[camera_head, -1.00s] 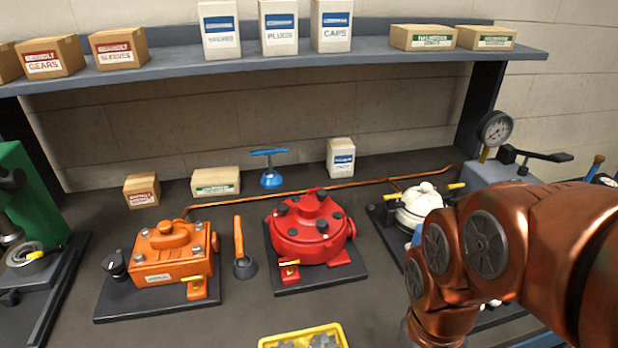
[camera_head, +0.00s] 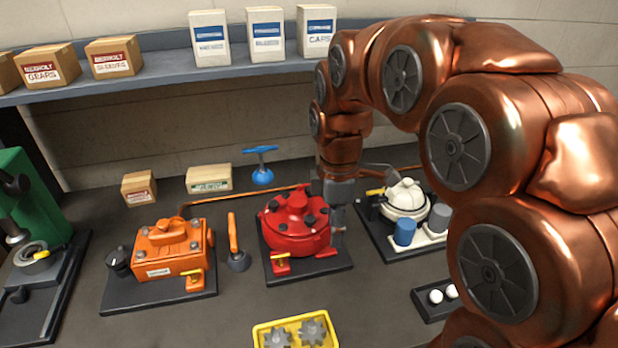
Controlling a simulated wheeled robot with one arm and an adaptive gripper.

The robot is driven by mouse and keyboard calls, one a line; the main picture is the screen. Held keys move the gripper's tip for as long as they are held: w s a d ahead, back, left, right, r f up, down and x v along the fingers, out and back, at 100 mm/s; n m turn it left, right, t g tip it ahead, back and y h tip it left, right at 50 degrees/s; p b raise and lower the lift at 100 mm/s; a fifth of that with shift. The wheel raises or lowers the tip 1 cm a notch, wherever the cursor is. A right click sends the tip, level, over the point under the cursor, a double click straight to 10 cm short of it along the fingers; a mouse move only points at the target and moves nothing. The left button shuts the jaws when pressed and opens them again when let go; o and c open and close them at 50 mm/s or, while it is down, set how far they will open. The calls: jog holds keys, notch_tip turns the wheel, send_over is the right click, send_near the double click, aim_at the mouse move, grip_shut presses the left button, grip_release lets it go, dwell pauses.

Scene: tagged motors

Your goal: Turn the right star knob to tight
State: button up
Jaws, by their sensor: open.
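The bench holds an orange motor (camera_head: 170,255) at left, a red motor (camera_head: 290,232) in the middle and a white motor (camera_head: 404,197) at right. The red motor has several dark knobs on top. A dark knob (camera_head: 118,262) sits at the orange motor's left end. Another dark shape (camera_head: 367,207), possibly a knob, is at the white motor's left side, close to my gripper. I cannot tell which one is the right star knob. My gripper (camera_head: 338,237) is open, pointing down at the red motor's right side and partly covering it. Contact cannot be told.
A yellow tray (camera_head: 257,337) with grey gears lies in front. Blue and grey cylinders (camera_head: 404,232) stand before the white motor. An orange-handled tool (camera_head: 234,240) stands between the orange and red motors. A copper pipe (camera_head: 248,194) runs behind. The shelf (camera_head: 150,82) overhangs the back.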

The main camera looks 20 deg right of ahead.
jog(key=w+r+n+p, duration=0.2)
jog(key=w+n, duration=0.5)
jog(key=w, duration=0.4)
jog(key=n+p, duration=0.2)
jog(key=n, duration=0.5)
send_over(309, 189)
jog(key=shift+r+t, duration=0.25)
jog(key=shift+t, duration=0.15)
jog(key=shift+f+p, duration=1.7)
jog(key=shift+f, duration=2.2)
grip_shut()
